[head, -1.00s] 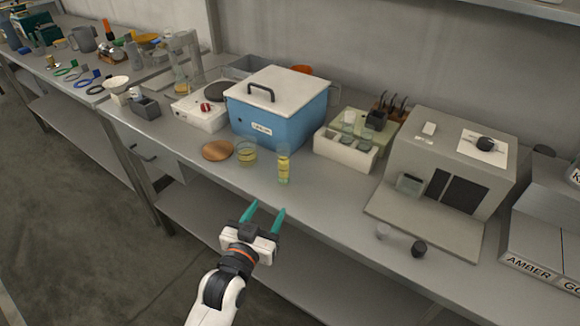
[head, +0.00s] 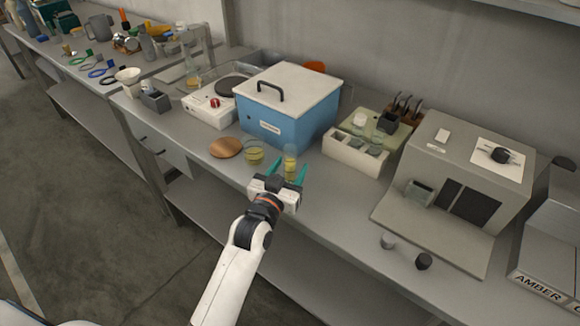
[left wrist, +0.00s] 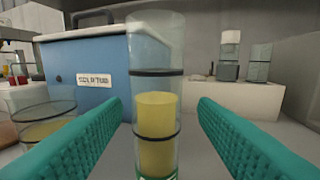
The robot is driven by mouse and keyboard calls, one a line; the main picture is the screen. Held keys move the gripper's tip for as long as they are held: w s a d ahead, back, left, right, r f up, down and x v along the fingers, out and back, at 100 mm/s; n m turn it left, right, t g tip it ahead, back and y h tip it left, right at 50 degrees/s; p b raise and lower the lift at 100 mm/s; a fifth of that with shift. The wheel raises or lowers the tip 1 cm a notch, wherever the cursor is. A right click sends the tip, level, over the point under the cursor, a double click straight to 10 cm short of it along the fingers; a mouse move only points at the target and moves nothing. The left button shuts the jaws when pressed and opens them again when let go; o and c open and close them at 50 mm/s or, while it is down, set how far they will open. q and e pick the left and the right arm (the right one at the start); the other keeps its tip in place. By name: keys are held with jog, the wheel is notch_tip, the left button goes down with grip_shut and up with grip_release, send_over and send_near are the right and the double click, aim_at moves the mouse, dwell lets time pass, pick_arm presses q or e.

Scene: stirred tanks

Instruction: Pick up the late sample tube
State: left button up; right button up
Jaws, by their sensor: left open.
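The sample tube (head: 291,163) is a clear upright cylinder with yellow liquid, standing on the bench near its front edge. In the left wrist view the tube (left wrist: 157,100) shows dark bands and stands between the two teal fingers. My left gripper (head: 288,172) is open, with one finger on each side of the tube. Gaps show between the fingers and the glass in the left wrist view. A second rack or block (head: 356,153) behind it holds small glass vessels. My right gripper is not in view.
A beaker of yellow liquid (head: 254,155) stands close left of the tube, beside a round wooden disc (head: 226,147). A blue box with a white lid (head: 287,108) stands behind. A grey machine (head: 458,185) is to the right. Bench front between is clear.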

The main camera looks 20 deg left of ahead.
aim_at(293, 161)
pick_arm(q)
jog(key=w, duration=0.3)
jog(key=shift+w, duration=0.15)
jog(key=c, duration=1.1)
jog(key=shift+r, duration=0.1)
notch_tip(293, 161, up, 10)
